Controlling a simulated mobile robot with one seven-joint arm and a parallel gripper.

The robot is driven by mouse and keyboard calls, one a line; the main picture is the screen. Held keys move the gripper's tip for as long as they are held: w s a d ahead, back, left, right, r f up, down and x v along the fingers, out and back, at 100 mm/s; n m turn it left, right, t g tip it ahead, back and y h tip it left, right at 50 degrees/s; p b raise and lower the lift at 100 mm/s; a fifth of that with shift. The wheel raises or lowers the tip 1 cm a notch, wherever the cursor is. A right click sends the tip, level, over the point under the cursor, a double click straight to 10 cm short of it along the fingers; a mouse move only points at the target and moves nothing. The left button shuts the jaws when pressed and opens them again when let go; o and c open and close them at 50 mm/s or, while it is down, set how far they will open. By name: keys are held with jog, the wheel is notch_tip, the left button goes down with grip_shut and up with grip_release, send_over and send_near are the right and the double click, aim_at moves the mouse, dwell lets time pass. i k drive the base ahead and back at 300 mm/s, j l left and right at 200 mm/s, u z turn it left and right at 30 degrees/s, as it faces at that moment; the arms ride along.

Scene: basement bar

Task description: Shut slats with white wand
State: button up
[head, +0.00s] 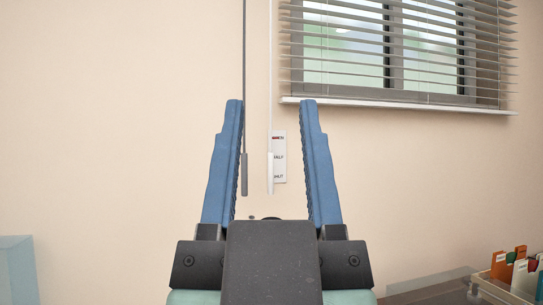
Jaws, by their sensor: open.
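The white wand (270,173) hangs straight down left of the window, with a thicker white handle at its lower end. A grey wand (244,174) hangs parallel to it on the left, with a dark grey handle. The slats (400,50) of the blind are tilted open, with the window showing between them. My gripper (271,102) points up in the picture, with its blue fingers wide apart and nothing gripped. In this view both wands show between the fingers, the grey one close to the left finger. I cannot tell how far the wands are from the fingers.
A white label (280,157) with partly hidden text is on the wall behind the white wand. The blind's bottom rail (400,104) lies to the right. A tray (497,290) of coloured cards stands at the lower right. A pale bluish box (15,270) is at lower left.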

aim_at(270, 155)
jog(key=i+j, duration=0.15)
jog(key=i, duration=0.45)
jog(key=i+j+z, duration=0.1)
jog(key=i, duration=0.45)
